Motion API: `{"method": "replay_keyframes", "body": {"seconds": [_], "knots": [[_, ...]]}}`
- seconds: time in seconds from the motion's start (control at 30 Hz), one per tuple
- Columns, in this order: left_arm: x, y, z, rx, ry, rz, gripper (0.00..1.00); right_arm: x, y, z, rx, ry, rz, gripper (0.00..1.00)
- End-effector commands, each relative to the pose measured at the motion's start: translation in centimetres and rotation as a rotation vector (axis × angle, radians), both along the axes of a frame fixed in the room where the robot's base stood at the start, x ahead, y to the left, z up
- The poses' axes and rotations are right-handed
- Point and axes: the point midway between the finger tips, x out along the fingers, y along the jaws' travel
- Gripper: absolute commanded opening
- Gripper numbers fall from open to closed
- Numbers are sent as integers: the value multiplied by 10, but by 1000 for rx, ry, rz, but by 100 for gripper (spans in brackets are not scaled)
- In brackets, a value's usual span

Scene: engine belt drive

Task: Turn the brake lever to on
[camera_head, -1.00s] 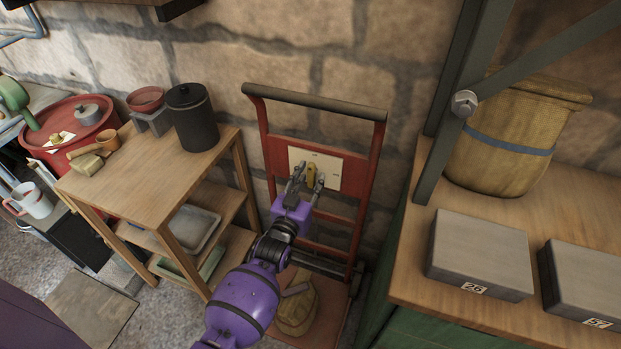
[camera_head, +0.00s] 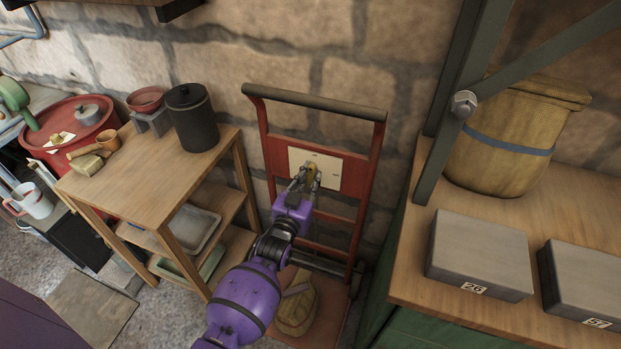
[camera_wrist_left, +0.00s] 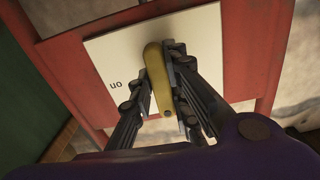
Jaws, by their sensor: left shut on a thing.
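The brake lever (camera_wrist_left: 157,72) is a yellow bar with a rounded end on a pale plate (camera_wrist_left: 207,35). In the head view the lever (camera_head: 312,169) is partly covered by my fingers, and the plate (camera_head: 331,171) is fixed to a red hand truck (camera_head: 277,158). The word "on" (camera_wrist_left: 116,85) shows upside down on the plate, to the left of the lever in the wrist view. My left gripper (camera_head: 304,178) is shut on the lever, with a finger on either side of it (camera_wrist_left: 157,95). My right gripper is out of view.
A wooden shelf unit (camera_head: 150,178) with a black canister (camera_head: 192,120) stands left of the hand truck. A sack (camera_head: 297,308) lies on the truck's base. At right, a wooden bench (camera_head: 421,284) holds a basket (camera_head: 500,150) and grey boxes (camera_head: 480,250).

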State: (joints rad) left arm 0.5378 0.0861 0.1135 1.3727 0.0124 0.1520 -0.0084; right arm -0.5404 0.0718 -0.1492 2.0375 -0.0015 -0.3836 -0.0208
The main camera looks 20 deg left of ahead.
Motion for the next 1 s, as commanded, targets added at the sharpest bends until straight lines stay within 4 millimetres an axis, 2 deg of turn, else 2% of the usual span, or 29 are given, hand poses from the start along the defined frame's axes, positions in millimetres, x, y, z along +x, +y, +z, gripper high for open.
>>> {"method": "replay_keyframes", "body": {"seconds": [0.27,1.0], "knots": [[0,2,0,175,-5,2,0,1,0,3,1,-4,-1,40],[0,4,0,875,-28,1,0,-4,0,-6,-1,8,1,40]]}}
